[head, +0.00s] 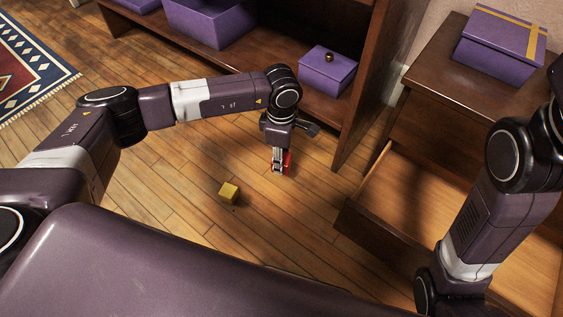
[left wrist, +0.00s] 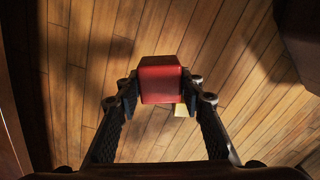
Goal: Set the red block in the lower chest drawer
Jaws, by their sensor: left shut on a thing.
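The red block (head: 287,160) is between the fingers of my left gripper (head: 280,165), which is shut on it and holds it above the wooden floor. In the left wrist view the red block (left wrist: 160,80) sits between the fingertips of the left gripper (left wrist: 160,88). The lower chest drawer (head: 415,205) is pulled open to the right of the left gripper. Its pale wooden inside looks empty where it shows; my right arm hides part of it. My right gripper is out of view.
A yellow block (head: 229,193) lies on the floor left of the left gripper. The brown chest (head: 440,80) carries a purple box with a gold ribbon (head: 500,45). A shelf (head: 240,60) behind my left arm holds purple boxes, one with a round knob (head: 327,72).

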